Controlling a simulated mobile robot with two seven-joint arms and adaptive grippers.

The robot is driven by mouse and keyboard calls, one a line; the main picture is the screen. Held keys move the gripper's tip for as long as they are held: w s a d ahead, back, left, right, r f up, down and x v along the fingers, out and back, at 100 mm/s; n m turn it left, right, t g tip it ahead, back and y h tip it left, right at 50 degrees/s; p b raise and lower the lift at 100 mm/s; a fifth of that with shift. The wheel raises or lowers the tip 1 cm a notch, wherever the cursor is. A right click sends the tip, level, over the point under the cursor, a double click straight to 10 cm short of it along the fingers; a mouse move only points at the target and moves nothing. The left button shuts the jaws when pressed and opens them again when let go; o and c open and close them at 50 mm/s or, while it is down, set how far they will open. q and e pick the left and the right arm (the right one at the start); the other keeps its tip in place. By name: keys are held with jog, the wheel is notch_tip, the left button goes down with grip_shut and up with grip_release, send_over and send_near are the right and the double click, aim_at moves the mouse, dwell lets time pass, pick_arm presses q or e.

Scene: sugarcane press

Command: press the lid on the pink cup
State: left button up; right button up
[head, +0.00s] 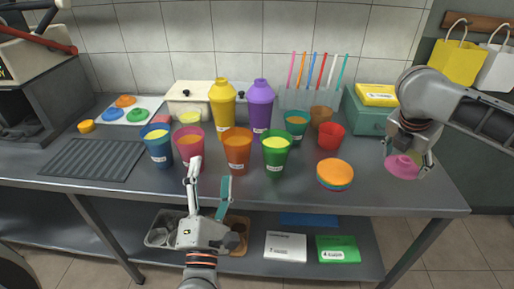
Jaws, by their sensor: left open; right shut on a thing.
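My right gripper (408,150) is shut on a pink lid (402,167). It holds the lid at the far right, well apart from the pink cup.
A blue cup (158,152), an orange cup (237,158) and a green cup (276,162) stand close beside the pink cup. A dark ribbed mat (92,160) lies left.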

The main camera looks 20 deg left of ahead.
aim_at(193, 156)
jog(key=w+n+y, duration=0.1)
jog(key=n, duration=0.1)
jog(key=w+d+n+y, duration=0.1)
jog(key=w+n, duration=0.1)
jog(key=shift+w+t, duration=0.25)
jog(key=shift+t, duration=0.15)
pick_arm(q)
jog(key=shift+w+a+f+n+g+y+b, duration=0.2)
jog(key=shift+a+f+n+g+y, duration=0.55)
jog(key=shift+n, duration=1.85)
jog(key=shift+w+a+f+n+g+y+b, duration=0.25)
jog(key=shift+a+n+g+y, duration=0.6)
jog(key=shift+n, duration=1.75)
jog(key=shift+w+a+f+n+g+y+b, duration=0.15)
jog(key=shift+a+f+n+g+y, duration=0.35)
jog(key=shift+a+n+g, duration=1.4)
pick_arm(e)
jog(key=shift+w+d+r+n+g+y, duration=0.1)
jog(key=shift+w+d+n+y, duration=0.3)
jog(key=shift+w+n, duration=0.6)
jog(key=shift+w+d+r+n+g+y, duration=0.1)
jog(key=shift+w+d+n+y, duration=0.4)
jog(key=shift+n, duration=0.75)
jog(key=shift+w+d+r+n+g+y, duration=0.15)
jog(key=shift+w+n+y, duration=0.35)
jog(key=shift+w+n, duration=0.6)
